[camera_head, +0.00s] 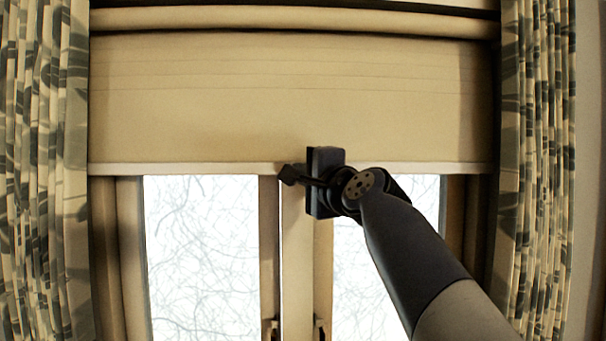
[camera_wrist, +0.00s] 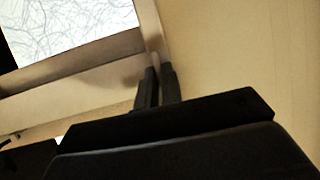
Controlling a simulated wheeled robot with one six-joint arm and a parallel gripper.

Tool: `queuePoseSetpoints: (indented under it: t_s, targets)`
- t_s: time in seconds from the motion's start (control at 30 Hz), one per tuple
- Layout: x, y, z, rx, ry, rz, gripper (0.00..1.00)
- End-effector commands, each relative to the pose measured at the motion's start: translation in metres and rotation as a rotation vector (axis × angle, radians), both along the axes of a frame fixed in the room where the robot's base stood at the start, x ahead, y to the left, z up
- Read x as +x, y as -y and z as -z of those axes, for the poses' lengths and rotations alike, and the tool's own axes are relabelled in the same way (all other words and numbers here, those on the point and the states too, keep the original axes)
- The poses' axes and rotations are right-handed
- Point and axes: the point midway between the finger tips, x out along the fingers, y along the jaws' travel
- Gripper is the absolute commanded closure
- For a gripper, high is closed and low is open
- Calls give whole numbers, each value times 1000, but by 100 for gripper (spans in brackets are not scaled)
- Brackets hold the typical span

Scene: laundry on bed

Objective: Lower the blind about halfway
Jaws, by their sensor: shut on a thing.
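The blind (camera_head: 280,100) is a beige roller blind, partly down, covering the upper part of the window. Its pale bottom bar (camera_head: 200,169) runs level across the window. My gripper (camera_head: 285,175) is at this bar, near the middle of its width. In the wrist view, the two dark fingers (camera_wrist: 158,85) are close together on the bar's edge, with the blind's cloth (camera_wrist: 225,50) to the right. My gripper is shut on the bottom bar. The fingers hide the part of the bar between them.
Patterned curtains hang at the left (camera_head: 45,170) and right (camera_head: 535,170) of the window. Below the bar are two glass panes (camera_head: 200,260) with a wooden frame between them (camera_head: 297,260). Small dark handles (camera_head: 318,326) sit low on the frame.

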Motion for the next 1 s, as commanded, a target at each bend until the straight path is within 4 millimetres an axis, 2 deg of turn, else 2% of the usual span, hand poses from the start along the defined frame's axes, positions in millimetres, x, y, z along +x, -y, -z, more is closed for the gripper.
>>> queuePoseSetpoints:
  t_s: [0.27,0.7,1.0]
  targets:
    - [0,0,43,0,-2,0,100]
    - [0,0,140,1,-1,0,100]
    - [0,0,195,-1,-2,-1,100]
